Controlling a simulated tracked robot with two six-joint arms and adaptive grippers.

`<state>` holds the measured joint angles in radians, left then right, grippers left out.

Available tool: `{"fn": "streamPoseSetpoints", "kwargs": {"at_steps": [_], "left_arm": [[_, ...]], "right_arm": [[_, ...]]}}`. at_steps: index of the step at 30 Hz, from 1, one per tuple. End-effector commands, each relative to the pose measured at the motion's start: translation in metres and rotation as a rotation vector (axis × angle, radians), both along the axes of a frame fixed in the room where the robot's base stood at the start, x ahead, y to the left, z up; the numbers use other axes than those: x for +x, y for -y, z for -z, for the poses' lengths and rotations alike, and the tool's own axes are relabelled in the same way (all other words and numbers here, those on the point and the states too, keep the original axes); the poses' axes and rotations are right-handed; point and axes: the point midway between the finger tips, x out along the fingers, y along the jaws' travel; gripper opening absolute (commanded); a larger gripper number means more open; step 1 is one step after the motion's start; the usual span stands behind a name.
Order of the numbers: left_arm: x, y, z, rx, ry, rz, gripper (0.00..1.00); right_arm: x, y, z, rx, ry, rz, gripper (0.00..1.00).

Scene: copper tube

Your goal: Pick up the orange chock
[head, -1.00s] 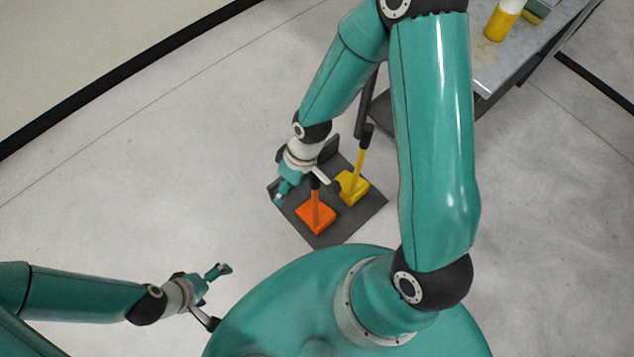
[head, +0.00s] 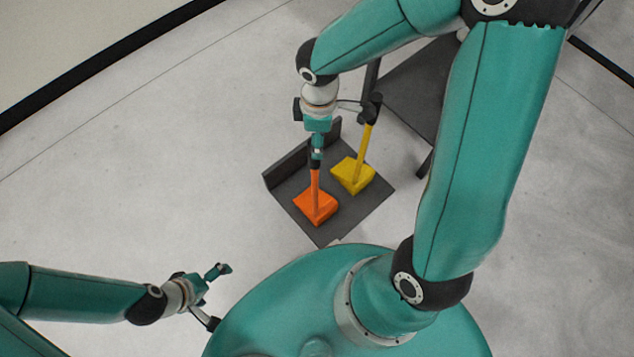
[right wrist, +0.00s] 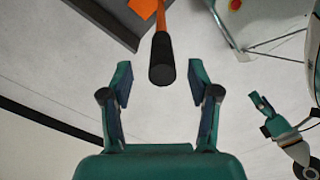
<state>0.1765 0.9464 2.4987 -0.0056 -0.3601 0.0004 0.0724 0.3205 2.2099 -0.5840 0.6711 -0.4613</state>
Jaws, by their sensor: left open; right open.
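The orange chock (head: 316,206) sits on a dark grey tray (head: 350,222) on the floor, with an orange handle rising from it. In the right wrist view the handle's black grip end (right wrist: 162,60) lies between the open fingers of my right gripper (right wrist: 160,82), with gaps on both sides. In the head view my right gripper (head: 317,155) is at the top of the handle and hides its end. My left gripper (head: 212,287) is open and empty at the lower left, well away from the tray. A corner of the orange chock shows in the right wrist view (right wrist: 143,8).
A yellow chock (head: 353,176) with its own upright yellow handle (head: 364,145) and dark grip stands right beside the orange one. A raised dark wall (head: 285,167) edges the tray's back left. Pale floor is clear to the left.

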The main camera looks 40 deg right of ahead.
Motion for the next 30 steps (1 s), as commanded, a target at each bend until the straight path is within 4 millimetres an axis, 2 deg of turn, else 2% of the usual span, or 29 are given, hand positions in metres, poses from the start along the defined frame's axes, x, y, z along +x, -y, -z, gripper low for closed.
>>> {"fn": "streamPoseSetpoints", "kwargs": {"at_steps": [1, 10, 18, 27, 30], "left_arm": [[0.0, 0.0, 0.004, 0.0, 0.0, 0.0, 1.0], [0.0, 0.0, 0.01, 0.0, 0.0, 0.0, 1.0], [0.0, 0.0, 0.026, 0.0, 0.0, 0.0, 1.0], [0.0, 0.0, 0.026, 0.0, 0.0, 0.0, 1.0], [0.0, 0.0, 0.026, 0.0, 0.0, 0.0, 1.0]], "right_arm": [[-0.001, 0.0, 0.009, 0.0, -0.001, -0.001, 0.61], [0.0, -0.001, 0.027, 0.001, -0.001, -0.001, 0.61], [0.0, -0.004, 0.065, 0.001, -0.002, -0.001, 0.61], [0.001, -0.004, 0.069, 0.001, 0.0, 0.0, 0.61], [0.001, -0.005, 0.069, 0.001, 0.0, -0.001, 0.46]]}}
